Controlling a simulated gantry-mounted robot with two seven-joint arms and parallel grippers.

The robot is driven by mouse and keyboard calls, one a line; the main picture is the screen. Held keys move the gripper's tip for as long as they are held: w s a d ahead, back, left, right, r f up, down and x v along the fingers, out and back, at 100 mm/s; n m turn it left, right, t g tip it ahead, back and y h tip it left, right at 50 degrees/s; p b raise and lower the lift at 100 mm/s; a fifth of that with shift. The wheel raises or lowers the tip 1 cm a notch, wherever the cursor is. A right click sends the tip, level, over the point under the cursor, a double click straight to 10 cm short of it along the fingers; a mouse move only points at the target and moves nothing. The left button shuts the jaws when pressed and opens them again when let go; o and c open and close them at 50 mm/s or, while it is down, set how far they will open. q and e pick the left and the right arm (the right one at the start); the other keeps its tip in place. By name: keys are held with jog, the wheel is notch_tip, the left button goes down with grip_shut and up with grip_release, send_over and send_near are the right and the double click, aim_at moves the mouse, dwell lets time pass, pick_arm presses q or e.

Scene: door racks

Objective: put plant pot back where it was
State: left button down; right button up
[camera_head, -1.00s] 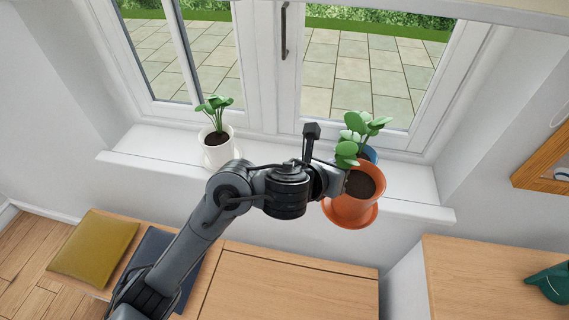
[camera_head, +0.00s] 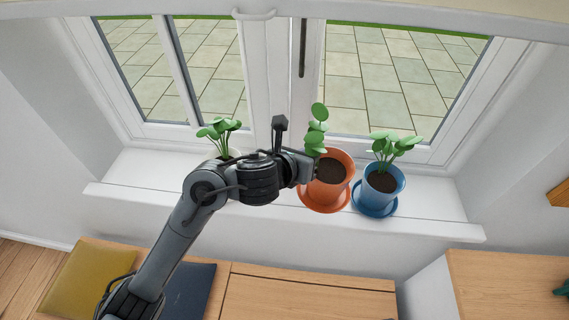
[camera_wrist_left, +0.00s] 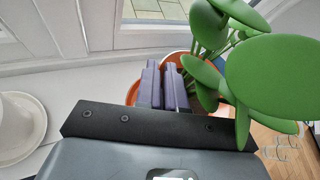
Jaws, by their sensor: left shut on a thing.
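The orange plant pot (camera_head: 326,193), with dark soil and a green plant, is over the windowsill (camera_head: 260,204) between the white pot and the blue pot. It is roughly upright, with an orange saucer under it. My left gripper (camera_head: 311,171) is shut on the left side of its rim. In the left wrist view, the two purple-grey fingers (camera_wrist_left: 164,88) are close together at the orange rim, and leaves cover part of the pot. I cannot tell whether the saucer touches the sill. My right gripper is not in view.
A blue pot (camera_head: 379,187) with a plant stands on a blue saucer close to the right. A white pot (camera_head: 235,153) is partly hidden behind my left arm; a white pot also shows in the left wrist view (camera_wrist_left: 14,125). The window (camera_head: 285,90) rises behind the sill.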

pick_arm(q)
jog(key=w+a+f+p, duration=0.2)
jog(key=w+a+f, duration=0.3)
jog(key=f, duration=0.3)
jog(key=shift+w+a+f, duration=0.35)
jog(key=shift+a+f, duration=0.05)
jog(key=shift+a, duration=0.1)
jog(key=c, duration=1.7)
grip_release()
jog(key=shift+f, duration=0.15)
jog(key=o, duration=0.5)
jog(key=shift+c, duration=0.2)
jog(key=shift+s, duration=0.1)
